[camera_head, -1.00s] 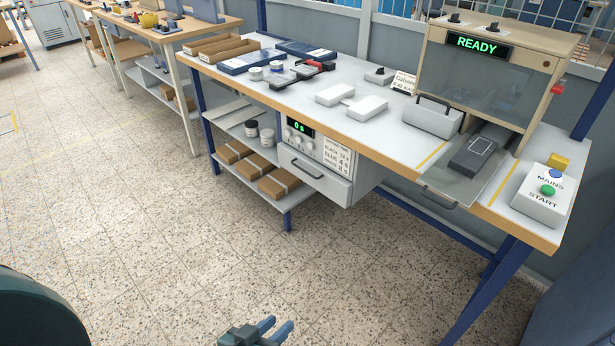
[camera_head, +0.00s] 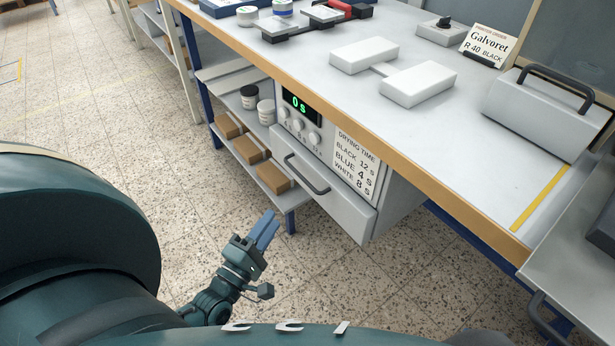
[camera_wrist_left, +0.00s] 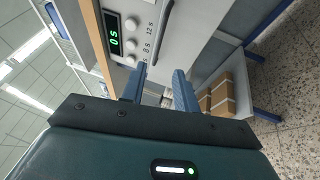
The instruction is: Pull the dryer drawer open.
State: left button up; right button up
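The dryer (camera_head: 318,135) hangs under the bench top, with a green "0 s" display and knobs. Its drawer (camera_head: 340,207) is a pale front below the panel, and it looks closed. A dark bar handle (camera_head: 307,175) crosses the drawer front. My left gripper (camera_head: 268,228) is in front of and below the handle, apart from it, with blue fingers pointing up towards the drawer. In the left wrist view the fingers (camera_wrist_left: 160,82) are spread with nothing between them, and the handle (camera_wrist_left: 165,32) shows ahead of the gap. My right gripper is not in view.
The bench top's wooden front edge (camera_head: 400,165) overhangs the dryer. A lower shelf (camera_head: 284,199) left of the drawer carries cardboard boxes (camera_head: 251,148); jars (camera_head: 266,112) stand on the shelf above. The speckled floor (camera_head: 370,290) before the drawer is clear.

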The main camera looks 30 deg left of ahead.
pick_arm(q)
jog(key=w+r, duration=0.2)
jog(key=w, duration=1)
jog(key=shift+w+r+b, duration=0.15)
jog(key=shift+b, duration=0.3)
grip_shut()
